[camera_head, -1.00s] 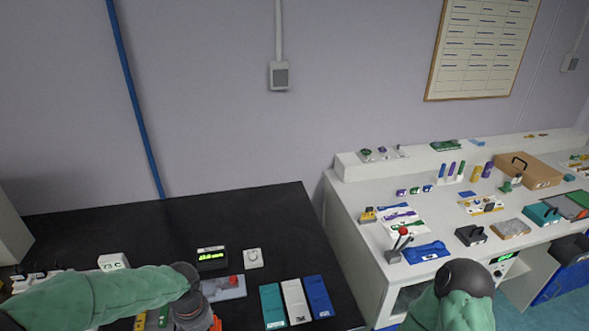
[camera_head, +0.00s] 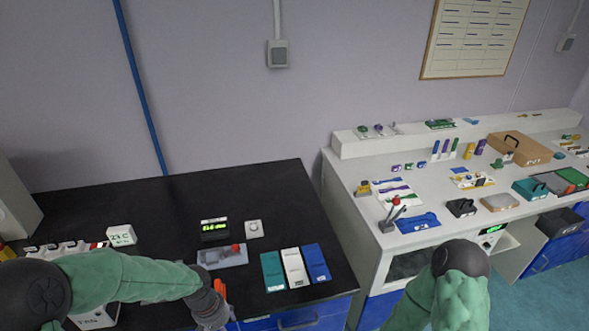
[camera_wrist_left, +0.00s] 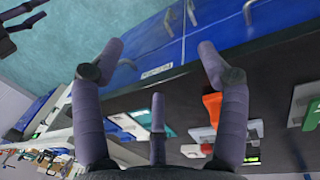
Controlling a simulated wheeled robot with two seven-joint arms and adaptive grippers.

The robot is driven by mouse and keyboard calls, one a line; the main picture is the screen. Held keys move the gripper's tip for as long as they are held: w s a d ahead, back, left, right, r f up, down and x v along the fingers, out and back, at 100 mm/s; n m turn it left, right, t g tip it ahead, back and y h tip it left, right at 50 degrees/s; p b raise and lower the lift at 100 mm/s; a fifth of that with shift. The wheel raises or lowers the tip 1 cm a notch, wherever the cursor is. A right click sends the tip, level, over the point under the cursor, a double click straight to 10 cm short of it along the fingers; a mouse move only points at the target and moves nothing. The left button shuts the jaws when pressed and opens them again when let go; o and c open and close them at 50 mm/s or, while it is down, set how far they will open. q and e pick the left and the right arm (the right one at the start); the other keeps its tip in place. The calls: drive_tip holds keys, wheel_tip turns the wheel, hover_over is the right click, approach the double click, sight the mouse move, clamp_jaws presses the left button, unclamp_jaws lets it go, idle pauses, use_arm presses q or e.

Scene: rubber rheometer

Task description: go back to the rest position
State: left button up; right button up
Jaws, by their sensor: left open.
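My left arm comes in from the left in the head view. My left gripper (camera_head: 222,318) is at the bottom edge, by the front edge of the black bench (camera_head: 110,195), and is partly cut off. In the left wrist view the left gripper (camera_wrist_left: 155,62) has its fingers spread wide, with nothing between them. Blue drawer fronts (camera_wrist_left: 150,45) and the bench edge show behind the fingers. My right arm (camera_head: 455,285) is folded at the bottom right of the head view; its gripper is out of frame.
An orange part (camera_head: 220,289) stands close beside the left gripper. A grey fixture with a red knob (camera_head: 222,256), a timer (camera_head: 214,228) and teal, white and blue boxes (camera_head: 293,267) are on the bench. A white workbench (camera_head: 345,190) with several small items stands at right.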

use_arm(q)
drive_tip(key=s+d+f+h, duration=0.1)
drive_tip(key=s+d+f, duration=0.3)
drive_tip(key=f, duration=0.5)
drive_tip(key=s+d+f+h, duration=0.1)
drive_tip(key=s+d+f, duration=0.4)
drive_tip(key=f, duration=0.4)
drive_tip(key=shift+s+f+t, duration=0.15)
drive_tip(key=shift+s+t, duration=0.15)
drive_tip(key=shift+s, duration=0.4)
drive_tip(key=shift+d, duration=0.1)
